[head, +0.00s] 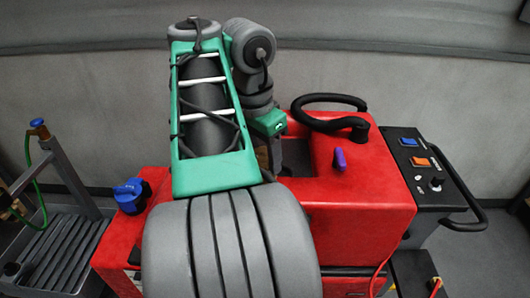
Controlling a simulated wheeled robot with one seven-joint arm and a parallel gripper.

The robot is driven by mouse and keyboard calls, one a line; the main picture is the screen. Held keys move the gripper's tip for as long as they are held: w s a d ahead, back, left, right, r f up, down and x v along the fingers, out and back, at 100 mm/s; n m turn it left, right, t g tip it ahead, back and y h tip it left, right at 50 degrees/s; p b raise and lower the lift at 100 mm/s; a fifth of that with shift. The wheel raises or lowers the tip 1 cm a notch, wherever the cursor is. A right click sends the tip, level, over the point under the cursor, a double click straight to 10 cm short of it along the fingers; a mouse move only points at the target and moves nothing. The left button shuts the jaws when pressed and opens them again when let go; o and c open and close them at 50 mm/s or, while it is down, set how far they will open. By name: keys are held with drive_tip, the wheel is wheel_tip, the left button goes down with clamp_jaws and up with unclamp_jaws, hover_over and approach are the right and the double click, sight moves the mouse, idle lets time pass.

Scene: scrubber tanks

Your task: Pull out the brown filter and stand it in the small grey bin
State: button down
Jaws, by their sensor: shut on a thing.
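My gripper (272,142) is at the opening in the red machine's top, mostly hidden behind my green arm link. A small brown patch, which looks like part of the brown filter (262,157), shows just below it. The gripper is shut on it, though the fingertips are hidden. How far the filter sits inside the opening cannot be told. I cannot make out the small grey bin in this view.
The red scrubber body (360,200) carries a black curved hose (328,112), a purple knob (339,159) and a blue cap (131,195). A control panel (424,164) with a handle stands right. A grey ribbed drain tray (62,250) with a tap post is left.

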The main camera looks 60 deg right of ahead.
sight(264, 154)
drive_tip(key=shift+r+p, duration=0.7)
drive_tip(key=shift+r, duration=0.05)
idle(0.4)
drive_tip(key=shift+r+p, duration=2.55)
drive_tip(key=shift+p, duration=0.05)
drive_tip(key=shift+f, duration=0.1)
